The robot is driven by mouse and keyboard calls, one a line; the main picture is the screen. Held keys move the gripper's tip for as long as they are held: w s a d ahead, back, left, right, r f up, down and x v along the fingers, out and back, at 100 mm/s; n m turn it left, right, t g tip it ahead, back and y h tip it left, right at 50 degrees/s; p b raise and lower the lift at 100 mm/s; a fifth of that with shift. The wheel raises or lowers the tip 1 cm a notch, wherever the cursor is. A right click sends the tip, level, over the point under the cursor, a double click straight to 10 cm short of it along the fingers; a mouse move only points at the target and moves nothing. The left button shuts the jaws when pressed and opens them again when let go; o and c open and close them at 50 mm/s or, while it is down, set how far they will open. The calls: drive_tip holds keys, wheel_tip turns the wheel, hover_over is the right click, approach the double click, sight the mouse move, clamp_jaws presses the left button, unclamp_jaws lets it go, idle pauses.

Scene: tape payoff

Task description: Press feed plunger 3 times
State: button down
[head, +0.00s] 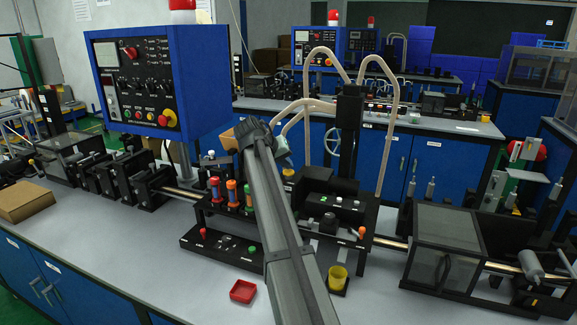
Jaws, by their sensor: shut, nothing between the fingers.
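No label legible here marks the feed plunger, so I cannot tell which part it is. A black block with small buttons (335,207) sits to the right of my arm. A low black panel (222,248) in front carries a red knob and small buttons. My arm rises from the bottom middle across the station. My gripper's fingers do not show; the arm may hide them, along with part of the station.
A blue control cabinet (160,80) stands at the back left. A red tray (243,291) and a yellow cup (337,278) are near the bench front. A dark covered box (440,250) is at right, a cardboard box (22,201) at left.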

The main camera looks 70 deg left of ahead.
idle(0.5)
drive_tip(key=shift+r, duration=1.6)
drive_tip(key=shift+r, duration=2.5)
wheel_tip(320, 180, up, 4)
drive_tip(key=shift+f, duration=0.1)
idle(0.4)
drive_tip(key=shift+f, duration=0.15)
hover_over(286, 171)
drive_tip(key=shift+f, duration=4.3)
